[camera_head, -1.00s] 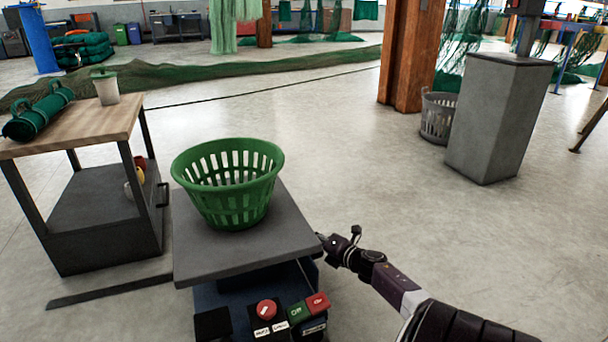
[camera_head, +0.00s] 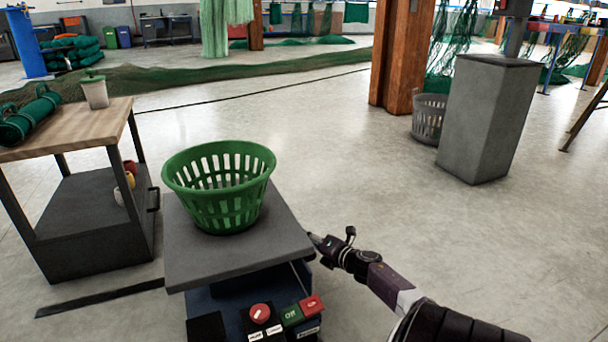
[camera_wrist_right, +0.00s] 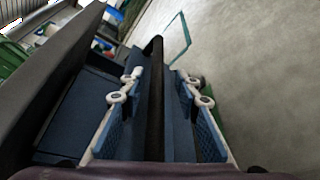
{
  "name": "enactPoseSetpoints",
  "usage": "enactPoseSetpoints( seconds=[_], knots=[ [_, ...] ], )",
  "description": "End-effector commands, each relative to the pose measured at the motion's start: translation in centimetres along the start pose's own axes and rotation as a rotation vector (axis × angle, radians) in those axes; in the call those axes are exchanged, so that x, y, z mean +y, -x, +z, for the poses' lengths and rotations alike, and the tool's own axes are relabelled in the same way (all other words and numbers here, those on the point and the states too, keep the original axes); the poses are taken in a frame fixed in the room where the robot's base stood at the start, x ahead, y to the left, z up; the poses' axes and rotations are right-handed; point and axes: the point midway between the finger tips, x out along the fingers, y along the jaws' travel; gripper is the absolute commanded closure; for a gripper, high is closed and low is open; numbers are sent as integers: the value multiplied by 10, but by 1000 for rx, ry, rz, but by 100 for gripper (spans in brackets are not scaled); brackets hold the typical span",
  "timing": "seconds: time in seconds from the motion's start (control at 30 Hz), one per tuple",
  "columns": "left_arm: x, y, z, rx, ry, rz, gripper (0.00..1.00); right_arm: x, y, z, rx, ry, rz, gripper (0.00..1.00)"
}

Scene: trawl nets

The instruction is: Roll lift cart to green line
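The lift cart has a flat grey platform (camera_head: 285,235) over a dark blue base, with a red knob and green and red buttons at its near end. A green slatted basket (camera_head: 218,190) stands upright on the platform. My right gripper (camera_head: 315,240) is at the cart's right side, just beside the platform edge. In the right wrist view, its blue-padded fingers (camera_wrist_right: 160,115) lie on either side of a dark bar (camera_wrist_right: 156,95), with gaps showing, so it looks open around it. I cannot pick out a green line for certain. My left gripper is out of view.
A wood-topped table (camera_head: 75,125) with a dark frame stands close on the left. A dark strip (camera_head: 100,298) lies on the floor beside it. A grey pedestal (camera_head: 485,120), grey basket (camera_head: 428,120) and brown post (camera_head: 400,60) stand at the right. Open floor lies ahead.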

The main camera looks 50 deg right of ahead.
Motion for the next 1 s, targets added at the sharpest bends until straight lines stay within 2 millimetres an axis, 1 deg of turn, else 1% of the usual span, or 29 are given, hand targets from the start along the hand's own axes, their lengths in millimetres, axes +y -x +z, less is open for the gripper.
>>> enactPoseSetpoints(
  seconds=[0.17,0.27,0.37,0.8,0.9,1.0],
  knots=[
    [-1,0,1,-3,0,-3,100,-1,5,-1,2,0,0,70],
    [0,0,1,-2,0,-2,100,-1,14,-2,2,0,-1,70],
    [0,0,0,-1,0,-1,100,-1,27,-2,3,2,-2,70],
    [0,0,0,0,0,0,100,-1,96,-1,1,0,-2,70],
    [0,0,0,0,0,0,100,-2,108,-1,1,-1,-2,70],
    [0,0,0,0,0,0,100,-1,115,0,1,0,-1,70]
  ],
)
